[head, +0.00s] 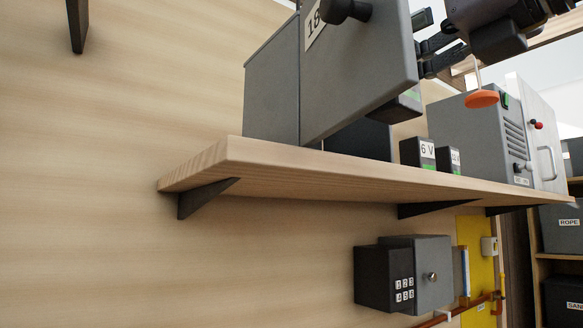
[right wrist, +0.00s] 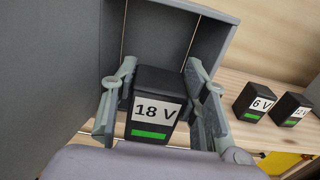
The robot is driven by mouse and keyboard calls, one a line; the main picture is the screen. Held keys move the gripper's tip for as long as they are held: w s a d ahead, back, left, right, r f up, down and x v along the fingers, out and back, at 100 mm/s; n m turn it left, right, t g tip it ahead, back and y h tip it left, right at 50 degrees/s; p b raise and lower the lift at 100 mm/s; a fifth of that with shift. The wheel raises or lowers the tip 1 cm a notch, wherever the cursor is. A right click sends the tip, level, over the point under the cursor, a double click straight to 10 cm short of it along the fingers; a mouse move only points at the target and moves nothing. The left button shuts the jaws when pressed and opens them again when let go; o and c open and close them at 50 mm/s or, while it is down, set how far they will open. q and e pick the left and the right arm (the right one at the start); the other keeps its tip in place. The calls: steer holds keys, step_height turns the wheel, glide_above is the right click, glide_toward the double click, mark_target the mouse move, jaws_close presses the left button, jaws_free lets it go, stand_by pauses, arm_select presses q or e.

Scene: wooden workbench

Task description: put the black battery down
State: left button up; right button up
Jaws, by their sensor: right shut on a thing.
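The black battery (right wrist: 157,105) has an "18 V" label and a green strip. In the right wrist view it sits between the two fingers of my right gripper (right wrist: 160,108), which is shut on it. Behind it is the open grey cabinet (right wrist: 170,40). In the head view my right gripper (head: 432,56) is at the upper right, beside the cabinet's open door (head: 360,65) marked "18". A dark block with a green strip (head: 398,108), apparently this battery, shows partly below the door. My left gripper is out of view.
A keypad box (head: 385,278) hangs below.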

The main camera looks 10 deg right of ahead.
steer(key=f+p+x, duration=0.1)
steer(key=p+x, duration=0.1)
steer(key=x, duration=0.3)
steer(key=p+x, duration=0.2)
steer(key=x, duration=0.4)
steer(key=f+p+x, duration=0.1)
steer(key=p+x, duration=0.1)
steer(key=x, duration=0.3)
steer(key=shift+w+a+f+p, duration=0.1)
steer(key=shift+w+f+p, duration=0.15)
steer(key=shift+f+p, duration=0.1)
steer(key=shift+f, duration=0.2)
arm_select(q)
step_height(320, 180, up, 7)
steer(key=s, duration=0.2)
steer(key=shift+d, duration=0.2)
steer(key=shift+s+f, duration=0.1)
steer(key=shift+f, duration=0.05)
arm_select(e)
steer(key=o, duration=1.3)
steer(key=shift+o, duration=0.2)
